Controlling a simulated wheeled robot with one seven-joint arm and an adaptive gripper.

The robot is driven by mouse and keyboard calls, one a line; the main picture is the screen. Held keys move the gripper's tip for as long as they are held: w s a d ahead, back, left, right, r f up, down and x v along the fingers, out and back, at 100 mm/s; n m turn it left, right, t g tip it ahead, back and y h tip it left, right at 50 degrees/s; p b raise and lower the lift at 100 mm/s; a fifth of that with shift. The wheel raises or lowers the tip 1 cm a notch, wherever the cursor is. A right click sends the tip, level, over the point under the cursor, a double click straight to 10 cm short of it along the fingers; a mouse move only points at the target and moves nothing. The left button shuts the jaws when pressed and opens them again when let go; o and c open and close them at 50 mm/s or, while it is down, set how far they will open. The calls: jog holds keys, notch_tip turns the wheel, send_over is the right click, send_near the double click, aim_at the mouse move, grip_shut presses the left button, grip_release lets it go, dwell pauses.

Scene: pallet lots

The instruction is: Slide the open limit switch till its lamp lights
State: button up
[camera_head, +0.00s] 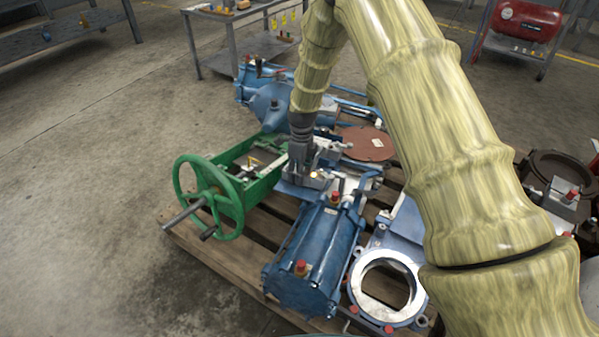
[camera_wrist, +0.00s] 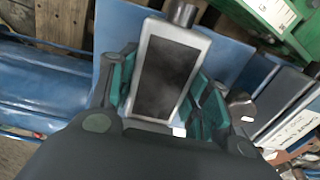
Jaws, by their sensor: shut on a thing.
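The limit switch (camera_wrist: 165,75) is a light grey box with a dark face in the wrist view. A round metal head (camera_wrist: 184,13) stands at its far end. My gripper (camera_wrist: 163,95) is shut on it, with a teal finger along each side. In the head view my gripper (camera_head: 303,168) reaches down among the blue actuator parts. The switch is mostly hidden there. A small pale bright spot (camera_head: 314,174) shows by the fingers, and a white patch (camera_wrist: 179,131) shows at the switch's near end. I cannot tell whether either is a lit lamp.
A green handwheel gearbox (camera_head: 233,205) stands left of my gripper on the wooden pallet (camera_head: 262,228). A blue cylinder (camera_head: 318,250) lies in front, and a ring-ended valve body (camera_head: 385,318) is at its right. Another metal knob (camera_wrist: 242,105) is close right of the fingers.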

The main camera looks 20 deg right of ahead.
jog(key=shift+r+p, duration=0.2)
jog(key=shift+p, duration=0.8)
jog(key=shift+w+d+f+p, duration=0.15)
jog(key=shift+p, duration=0.45)
jog(key=o, duration=1.2)
jog(key=shift+f, duration=0.1)
jog(key=shift+c, duration=0.2)
notch_tip(320, 180, up, 12)
jog(key=shift+w+d, duration=0.3)
jog(key=shift+w, duration=0.05)
